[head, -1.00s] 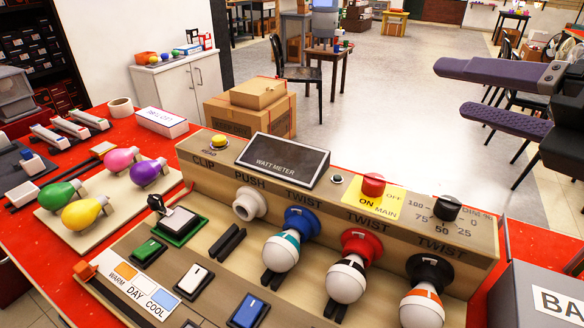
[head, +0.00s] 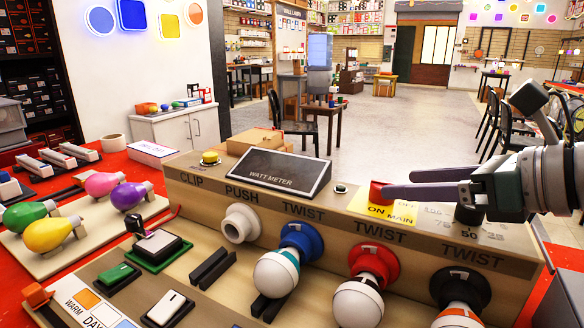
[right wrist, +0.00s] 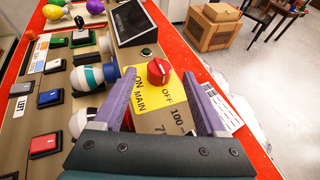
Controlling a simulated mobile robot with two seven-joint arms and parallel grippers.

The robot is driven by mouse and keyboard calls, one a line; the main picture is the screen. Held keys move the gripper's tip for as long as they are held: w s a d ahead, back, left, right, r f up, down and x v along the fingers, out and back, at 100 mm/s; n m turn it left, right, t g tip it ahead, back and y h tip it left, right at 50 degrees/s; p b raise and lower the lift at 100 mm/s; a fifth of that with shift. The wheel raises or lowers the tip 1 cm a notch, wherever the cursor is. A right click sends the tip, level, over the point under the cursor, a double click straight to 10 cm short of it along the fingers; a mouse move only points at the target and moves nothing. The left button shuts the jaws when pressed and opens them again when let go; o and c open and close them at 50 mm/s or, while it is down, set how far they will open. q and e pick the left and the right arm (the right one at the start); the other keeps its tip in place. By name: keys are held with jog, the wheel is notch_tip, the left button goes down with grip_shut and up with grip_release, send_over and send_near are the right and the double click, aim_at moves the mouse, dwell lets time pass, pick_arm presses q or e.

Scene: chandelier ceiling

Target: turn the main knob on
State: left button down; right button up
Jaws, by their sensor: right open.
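The red main knob (head: 377,193) stands on a yellow plate (head: 388,210) marked ON, OFF and MAIN, on the sloped top of the console. My right gripper (head: 398,183) is open, its purple fingers reaching in from the right at the knob. In the right wrist view, the red knob (right wrist: 159,71) shows between and just beyond the tips of my open right gripper (right wrist: 157,82). I cannot tell whether a finger touches it. In the head view the fingers hide part of the plate. My left gripper is not in view.
A black dimmer knob (head: 468,214) sits right of the plate, under my right gripper. The watt meter (head: 275,172) rises to the left. Bulbs in blue, red and black sockets (head: 374,262) line the console front.

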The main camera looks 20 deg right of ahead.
aim_at(384, 182)
jog(key=shift+x, duration=2.65)
jog(key=shift+p, duration=0.3)
grip_shut()
